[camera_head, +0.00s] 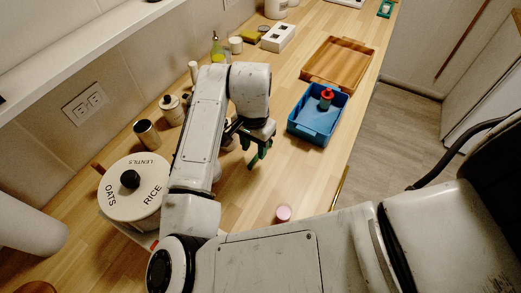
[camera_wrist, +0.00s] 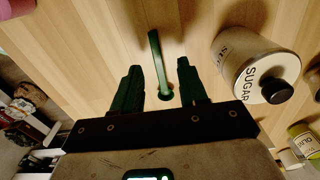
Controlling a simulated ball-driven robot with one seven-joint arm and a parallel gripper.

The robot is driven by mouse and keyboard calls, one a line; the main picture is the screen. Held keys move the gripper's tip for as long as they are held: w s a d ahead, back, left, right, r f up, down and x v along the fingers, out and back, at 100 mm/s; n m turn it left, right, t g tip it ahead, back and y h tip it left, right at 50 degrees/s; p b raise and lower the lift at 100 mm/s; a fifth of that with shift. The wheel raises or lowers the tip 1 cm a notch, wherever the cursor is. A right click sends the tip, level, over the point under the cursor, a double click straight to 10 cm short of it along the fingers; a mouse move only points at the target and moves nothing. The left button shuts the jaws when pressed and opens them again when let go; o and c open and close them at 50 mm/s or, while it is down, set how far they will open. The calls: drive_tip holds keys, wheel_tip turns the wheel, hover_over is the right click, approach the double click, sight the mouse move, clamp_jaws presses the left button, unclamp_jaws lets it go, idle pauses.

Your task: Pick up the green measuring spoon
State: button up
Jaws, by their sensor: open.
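The green measuring spoon (camera_wrist: 156,52) shows in the wrist view as a thin handle with a small rounded end on the wooden counter. It lies between and beyond the two dark green fingers of my gripper (camera_wrist: 159,67), with a gap on both sides. My gripper is open and empty, pointing down at the counter. In the head view my gripper (camera_head: 260,156) hangs over the middle of the counter, left of the blue bin. I cannot make out the spoon there; my arm and fingers cover that area.
A white sugar canister (camera_wrist: 243,62) stands close to the right finger in the wrist view. A blue bin (camera_head: 318,129) holding a red-topped item (camera_head: 326,94) and a wooden tray (camera_head: 338,62) lie along the right edge. A pink-topped item (camera_head: 283,213) is nearer.

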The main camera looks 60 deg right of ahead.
sight(255, 158)
drive_tip(key=shift+s+f, duration=0.1)
drive_tip(key=shift+f, duration=1.75)
drive_tip(key=shift+c, duration=0.4)
clamp_jaws()
